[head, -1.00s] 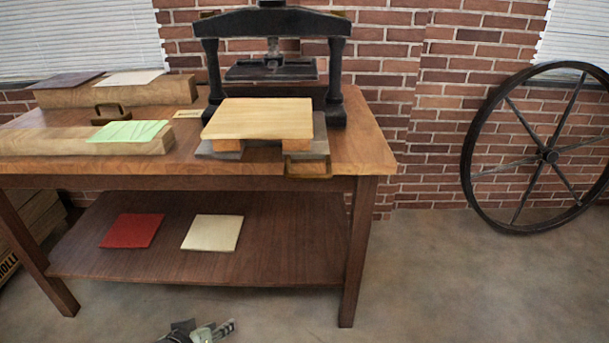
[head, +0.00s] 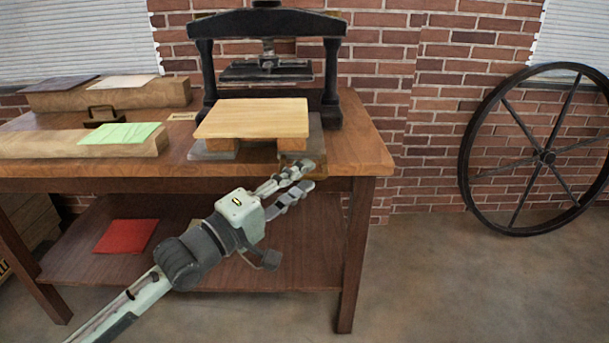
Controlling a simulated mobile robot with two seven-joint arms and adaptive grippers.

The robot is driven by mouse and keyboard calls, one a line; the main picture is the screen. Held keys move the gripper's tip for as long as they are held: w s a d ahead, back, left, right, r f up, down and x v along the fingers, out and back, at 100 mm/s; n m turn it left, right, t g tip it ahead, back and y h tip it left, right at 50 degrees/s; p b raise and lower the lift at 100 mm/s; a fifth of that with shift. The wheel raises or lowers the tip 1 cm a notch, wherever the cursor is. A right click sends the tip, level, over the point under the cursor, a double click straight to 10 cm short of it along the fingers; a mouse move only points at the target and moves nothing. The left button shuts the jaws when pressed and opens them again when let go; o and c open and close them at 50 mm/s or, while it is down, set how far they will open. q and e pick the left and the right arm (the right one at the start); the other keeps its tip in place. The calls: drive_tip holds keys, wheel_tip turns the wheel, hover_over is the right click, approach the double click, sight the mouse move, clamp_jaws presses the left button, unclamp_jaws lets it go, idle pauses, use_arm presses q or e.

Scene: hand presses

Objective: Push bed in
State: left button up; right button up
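The black hand press (head: 268,24) stands at the back of the wooden table. Its grey bed (head: 316,136) sticks out toward me from under the platen (head: 265,70). A pale wooden board (head: 252,118) lies on wooden blocks on the bed. My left gripper (head: 306,176) is at the bed's front right corner, by the table's front edge. Its two fingers are apart with nothing seen held between them. They mostly hide the bed's brass-coloured front handle, and I cannot tell whether they touch it. My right gripper is not in view.
The wooden table (head: 350,158) has timber blocks at the left, one with a green sheet (head: 119,133). A small dark handled item (head: 104,116) stands between them. A red sheet (head: 126,236) lies on the lower shelf. A spoked wheel (head: 545,157) leans at the right wall.

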use_arm(q)
drive_tip(key=shift+w+d+r, duration=0.1)
drive_tip(key=shift+w+d, duration=0.35)
drive_tip(key=shift+d, duration=0.05)
clamp_jaws()
